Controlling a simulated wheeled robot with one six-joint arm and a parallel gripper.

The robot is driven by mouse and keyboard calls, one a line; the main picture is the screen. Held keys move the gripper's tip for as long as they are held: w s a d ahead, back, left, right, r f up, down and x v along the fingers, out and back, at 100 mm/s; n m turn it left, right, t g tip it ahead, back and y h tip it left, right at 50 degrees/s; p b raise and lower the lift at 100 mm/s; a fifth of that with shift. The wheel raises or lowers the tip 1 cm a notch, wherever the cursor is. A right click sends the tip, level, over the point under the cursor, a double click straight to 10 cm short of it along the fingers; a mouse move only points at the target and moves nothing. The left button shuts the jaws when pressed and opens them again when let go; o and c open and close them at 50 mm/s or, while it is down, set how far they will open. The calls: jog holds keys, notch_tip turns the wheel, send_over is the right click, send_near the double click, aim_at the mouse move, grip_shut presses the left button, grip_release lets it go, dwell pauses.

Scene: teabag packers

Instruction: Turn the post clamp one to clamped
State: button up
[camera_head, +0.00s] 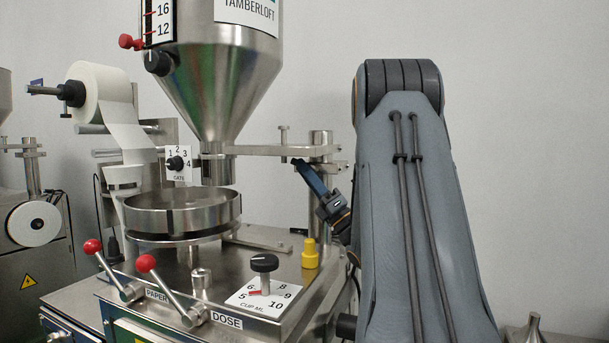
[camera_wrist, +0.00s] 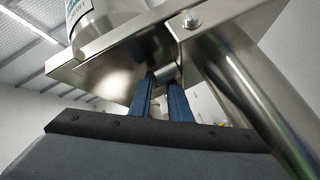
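The steel post (camera_head: 321,195) stands at the back right of the machine, with a collar and a flat horizontal arm (camera_head: 270,150) reaching to the hopper. The post clamp is not clearly distinguishable; its set position cannot be read. My gripper (camera_head: 299,164) has its blue fingers raised to the underside of that arm, just left of the post. In the wrist view, the fingers (camera_wrist: 163,82) stand apart, with a short metal cylindrical part (camera_wrist: 168,72) at their tips. Whether they touch it cannot be told. The post (camera_wrist: 245,90) runs close on their right.
The steel hopper (camera_head: 222,75) hangs left of my gripper above a round pan (camera_head: 183,212). A yellow plug (camera_head: 310,254), a black dose knob (camera_head: 264,263) and two red-knobbed levers (camera_head: 146,263) stand on the deck below. Free room lies right of my arm.

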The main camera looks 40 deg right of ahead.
jog(key=o, duration=0.3)
jog(key=shift+s+d+r, duration=0.1)
jog(key=shift+d+r, duration=0.05)
jog(key=shift+r, duration=0.05)
jog(key=shift+o, duration=0.2)
jog(key=shift+f, duration=0.1)
jog(key=b+v, duration=0.7)
jog(key=b, duration=0.1)
jog(key=shift+s+f, duration=0.2)
jog(key=shift+f, duration=0.15)
